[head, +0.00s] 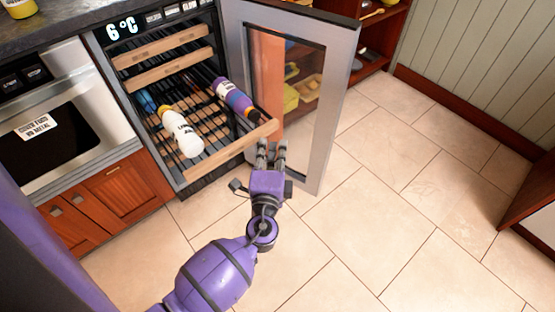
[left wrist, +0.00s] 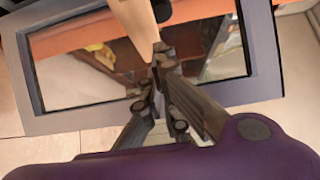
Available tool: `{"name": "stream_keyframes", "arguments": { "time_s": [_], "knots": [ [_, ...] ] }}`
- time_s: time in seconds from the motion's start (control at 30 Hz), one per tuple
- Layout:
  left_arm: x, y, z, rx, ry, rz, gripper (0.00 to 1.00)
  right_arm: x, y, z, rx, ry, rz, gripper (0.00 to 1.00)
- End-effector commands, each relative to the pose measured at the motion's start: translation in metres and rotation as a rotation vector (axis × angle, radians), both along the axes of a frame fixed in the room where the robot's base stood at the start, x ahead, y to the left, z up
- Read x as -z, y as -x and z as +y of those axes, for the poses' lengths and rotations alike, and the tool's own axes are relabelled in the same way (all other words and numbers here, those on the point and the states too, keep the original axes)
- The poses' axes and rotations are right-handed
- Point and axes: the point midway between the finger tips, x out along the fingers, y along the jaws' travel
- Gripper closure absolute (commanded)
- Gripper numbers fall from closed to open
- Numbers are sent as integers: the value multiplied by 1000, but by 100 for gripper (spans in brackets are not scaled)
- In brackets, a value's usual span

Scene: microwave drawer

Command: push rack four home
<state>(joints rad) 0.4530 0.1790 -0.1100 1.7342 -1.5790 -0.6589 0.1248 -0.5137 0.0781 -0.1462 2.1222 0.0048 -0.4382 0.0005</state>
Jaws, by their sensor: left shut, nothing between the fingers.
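A rack with a pale wooden front bar (head: 232,149) stands pulled out of the open cooler (head: 165,60), below two other wooden-fronted racks. Its bar also shows in the left wrist view (left wrist: 136,22). On the rack lie a white bottle (head: 184,137), a purple bottle (head: 235,100) and a blue-ended bottle (head: 147,101). My left gripper (head: 271,147) is shut and empty. Its fingertips are at the right end of the bar, touching or very close; I cannot tell which. They also show in the left wrist view (left wrist: 160,58). My right gripper is out of view.
The cooler's glass door (head: 340,100) stands open just right of the rack and close to my left gripper. An oven (head: 60,115) is at the left. Shelves (head: 380,35) stand behind the door. The tiled floor (head: 400,200) at the right is clear.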

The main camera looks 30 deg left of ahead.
Motion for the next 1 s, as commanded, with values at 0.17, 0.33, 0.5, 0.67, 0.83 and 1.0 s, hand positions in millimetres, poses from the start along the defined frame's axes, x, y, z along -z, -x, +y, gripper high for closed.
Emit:
{"name": "stream_keyframes", "arguments": {
  "time_s": [0.17,0.33,0.5,0.67,0.83,1.0],
  "knots": [
    [-1,-5,11,2,1,-1,100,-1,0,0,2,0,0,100],
    [0,-5,13,2,1,-1,100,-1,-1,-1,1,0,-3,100],
    [0,-5,13,1,1,-1,100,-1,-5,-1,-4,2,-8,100],
    [0,-7,16,1,1,-1,100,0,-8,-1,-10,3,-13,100],
    [0,-14,34,0,-3,-1,100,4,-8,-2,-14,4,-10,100],
    [1,-27,66,-1,-3,-2,100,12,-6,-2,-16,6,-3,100]
  ]
}}
